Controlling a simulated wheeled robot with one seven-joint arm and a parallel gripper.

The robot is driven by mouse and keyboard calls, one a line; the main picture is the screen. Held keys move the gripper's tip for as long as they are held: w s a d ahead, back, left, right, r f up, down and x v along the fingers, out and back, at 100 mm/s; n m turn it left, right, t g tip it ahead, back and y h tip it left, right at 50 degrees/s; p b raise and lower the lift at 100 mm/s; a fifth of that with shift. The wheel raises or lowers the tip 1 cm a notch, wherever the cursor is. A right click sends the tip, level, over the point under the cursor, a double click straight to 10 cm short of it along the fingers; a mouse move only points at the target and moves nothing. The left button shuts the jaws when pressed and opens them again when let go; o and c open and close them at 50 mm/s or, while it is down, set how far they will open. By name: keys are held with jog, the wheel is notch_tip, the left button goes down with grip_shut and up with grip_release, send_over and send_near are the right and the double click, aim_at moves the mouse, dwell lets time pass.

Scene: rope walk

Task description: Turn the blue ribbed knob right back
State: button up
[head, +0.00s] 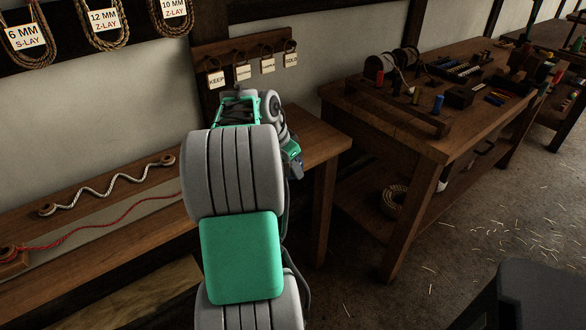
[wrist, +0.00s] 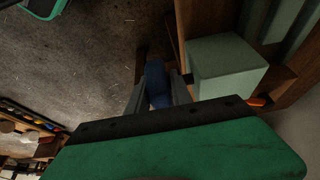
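The blue ribbed knob (wrist: 156,80) shows in the wrist view between the two grey fingers of my gripper (wrist: 157,90). The fingers lie along both sides of it, and the blue fills the space between them. Its ribs and any pointer mark are too dark and small to make out. In the head view my gripper (head: 294,163) is at the right end of the wall bench, and my own arm covers much of that place. I cannot make out the knob clearly there.
A pale green block (wrist: 228,68) stands close to the right of the fingers in the wrist view. In the head view, the wall bench (head: 322,143) carries ropes at left. A workbench (head: 400,125) with spools stands at right. Open floor (head: 470,240) lies in front.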

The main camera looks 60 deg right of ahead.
grip_shut()
jog(key=shift+w+f+h+b, duration=0.1)
jog(key=shift+w+h+b, duration=0.05)
jog(key=shift+h+b, duration=0.2)
jog(key=g+h+b, duration=0.2)
jog(key=h+b, duration=0.1)
jog(key=shift+f+h, duration=0.15)
jog(key=shift+h, duration=0.2)
jog(key=shift+g+h+b, duration=0.5)
jog(key=shift+h+b, duration=0.3)
jog(key=shift+b, duration=0.3)
jog(key=shift+r+g+h+b, duration=0.25)
jog(key=shift+g+h+b, duration=0.05)
jog(key=shift+h+b, duration=0.1)
jog(key=shift+o, duration=2.2)
grip_release()
